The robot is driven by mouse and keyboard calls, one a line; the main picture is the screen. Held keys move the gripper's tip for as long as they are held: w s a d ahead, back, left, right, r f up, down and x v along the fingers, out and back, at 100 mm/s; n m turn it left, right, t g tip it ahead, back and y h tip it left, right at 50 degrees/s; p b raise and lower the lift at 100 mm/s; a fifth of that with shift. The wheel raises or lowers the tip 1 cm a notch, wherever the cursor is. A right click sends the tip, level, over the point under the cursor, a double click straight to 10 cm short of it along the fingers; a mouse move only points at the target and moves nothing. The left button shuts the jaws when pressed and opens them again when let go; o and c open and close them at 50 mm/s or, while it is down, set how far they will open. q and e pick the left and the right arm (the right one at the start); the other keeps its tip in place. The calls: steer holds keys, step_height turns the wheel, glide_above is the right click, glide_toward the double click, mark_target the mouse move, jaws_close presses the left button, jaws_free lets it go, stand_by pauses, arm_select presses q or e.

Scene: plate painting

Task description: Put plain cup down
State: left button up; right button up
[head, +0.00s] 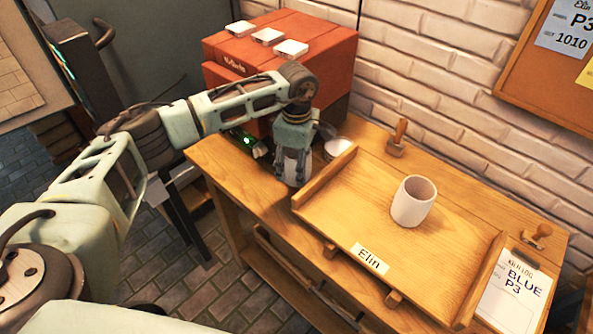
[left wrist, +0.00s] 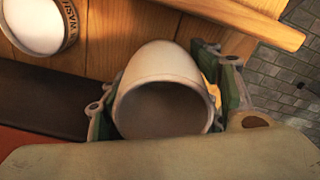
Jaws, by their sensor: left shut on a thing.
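My left gripper (head: 294,150) points down and is shut on a plain pale cup (head: 292,172). In the left wrist view the cup (left wrist: 160,82) sits between the green fingers (left wrist: 168,105), its dark inside facing the camera. The cup is upright over the bench, just left of the tray; I cannot tell whether its base touches the wood. A second plain white cup (head: 413,201) stands upright on the wooden tray (head: 345,215), which is labelled "Elin". My right gripper is not in view.
The wooden bench (head: 222,160) stands against a white brick wall. A red machine (head: 290,62) is behind my left gripper. A small white-filled bowl (head: 337,147) sits close by. Stamps (head: 397,140) and a log sheet (head: 515,290) lie around the tray. The tray's front half is clear.

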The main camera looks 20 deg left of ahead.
arm_select(q)
steer(key=shift+f, duration=2)
steer(key=o, duration=1.4)
steer(key=shift+p, duration=0.3)
